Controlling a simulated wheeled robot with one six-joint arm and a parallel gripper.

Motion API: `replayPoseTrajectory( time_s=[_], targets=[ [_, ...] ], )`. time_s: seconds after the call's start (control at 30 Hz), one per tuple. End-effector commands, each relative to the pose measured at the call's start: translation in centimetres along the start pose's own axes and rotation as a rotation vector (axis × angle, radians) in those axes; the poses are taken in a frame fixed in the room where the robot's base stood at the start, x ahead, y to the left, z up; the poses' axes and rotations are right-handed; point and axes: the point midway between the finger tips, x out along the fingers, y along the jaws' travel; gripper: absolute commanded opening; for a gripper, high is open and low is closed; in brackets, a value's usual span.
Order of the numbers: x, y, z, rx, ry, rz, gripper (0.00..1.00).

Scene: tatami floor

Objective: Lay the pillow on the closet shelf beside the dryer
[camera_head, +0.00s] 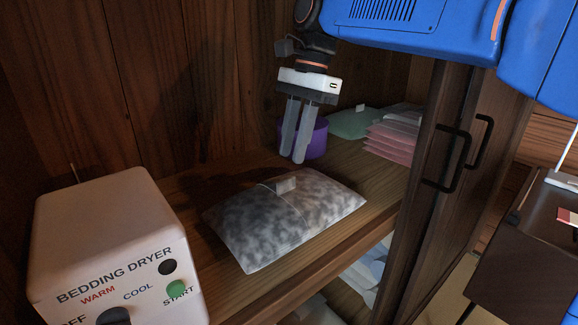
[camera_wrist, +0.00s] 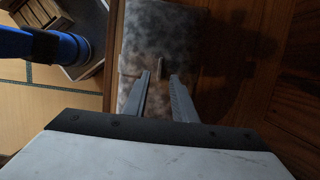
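A grey mottled pillow (camera_head: 280,215) with a small white tag lies flat on the wooden closet shelf (camera_head: 205,188). It is just right of the white bedding dryer (camera_head: 105,240), with a narrow strip of shelf between them. My gripper (camera_head: 293,160) points down above the pillow's back part and appears clear of it. Its two fingers are apart with nothing between them. In the wrist view the pillow (camera_wrist: 158,40) lies beyond the open fingertips (camera_wrist: 160,78), with its tag between them.
A purple container (camera_head: 316,140) stands behind my gripper. A green pillow-like item (camera_head: 352,123) and a stack of pink and white folded cloths (camera_head: 392,140) sit farther right on the shelf. The dark closet door with black handles (camera_head: 455,160) stands at the right. A lower shelf holds pale bedding.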

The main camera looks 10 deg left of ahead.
Motion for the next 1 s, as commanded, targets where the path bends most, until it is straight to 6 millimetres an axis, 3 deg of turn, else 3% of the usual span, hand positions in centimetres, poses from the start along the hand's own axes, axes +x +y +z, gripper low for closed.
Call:
replayPoseTrajectory(
  time_s=[0.1, 0.3, 0.73, 0.87, 1.0],
  targets=[
    [-2.1, -0.1, -0.1, 0.001, 0.000, -0.003, 0.25],
    [-4.3, 0.0, 0.0, 0.000, 0.000, -0.001, 0.25],
    [-4.9, 0.5, -0.3, -0.006, 0.003, -0.007, 0.25],
    [-4.8, 2.6, -2.1, -0.038, 0.025, -0.038, 0.25],
    [-3.9, 6.9, -5.2, -0.107, 0.073, -0.091, 0.25]
  ],
)
